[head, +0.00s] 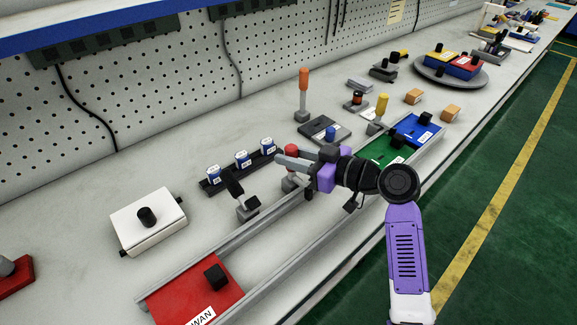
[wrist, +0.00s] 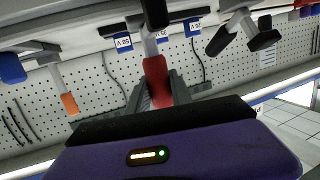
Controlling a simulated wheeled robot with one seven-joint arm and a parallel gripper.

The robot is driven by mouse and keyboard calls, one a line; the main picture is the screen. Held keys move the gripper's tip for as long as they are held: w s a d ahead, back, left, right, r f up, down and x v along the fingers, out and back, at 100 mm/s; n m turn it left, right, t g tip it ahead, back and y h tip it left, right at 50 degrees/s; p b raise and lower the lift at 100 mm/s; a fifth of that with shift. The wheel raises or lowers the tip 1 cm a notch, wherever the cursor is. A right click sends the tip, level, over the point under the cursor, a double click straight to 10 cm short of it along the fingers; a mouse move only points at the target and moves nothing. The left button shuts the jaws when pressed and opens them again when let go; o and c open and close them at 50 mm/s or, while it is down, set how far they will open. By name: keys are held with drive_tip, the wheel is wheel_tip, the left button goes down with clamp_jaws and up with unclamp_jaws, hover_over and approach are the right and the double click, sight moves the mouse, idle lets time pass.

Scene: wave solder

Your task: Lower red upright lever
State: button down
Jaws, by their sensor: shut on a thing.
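The red lever (head: 291,149) stands about upright on a small grey base in the middle of the bench. In the head view my gripper covers its middle. In the wrist view, where the scene looks upside down, its red handle (wrist: 156,80) sits between my two grey fingers. My gripper (head: 281,158) is shut on the red handle, reaching in from the right; its fingertips also show in the wrist view (wrist: 158,88). The lower part of the lever is partly hidden by my fingers in the head view.
A black lever (head: 233,184) and a rack of blue-and-white labelled parts (head: 242,158) are close at left. An orange upright lever (head: 303,80) stands behind; a yellow lever (head: 381,104) is at right. A rail with red (head: 190,299), green and blue boards runs in front.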

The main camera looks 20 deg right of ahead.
drive_tip(key=shift+s+d+t+b, duration=0.1)
drive_tip(key=shift+s+t+b, duration=0.1)
drive_tip(key=shift+t+b, duration=0.35)
drive_tip(key=c, duration=1.1)
unclamp_jaws()
drive_tip(key=shift+c, duration=0.2)
drive_tip(key=v, duration=0.8)
drive_tip(key=shift+b, duration=0.3)
drive_tip(key=shift+w+g, duration=0.15)
drive_tip(key=shift+g, duration=0.1)
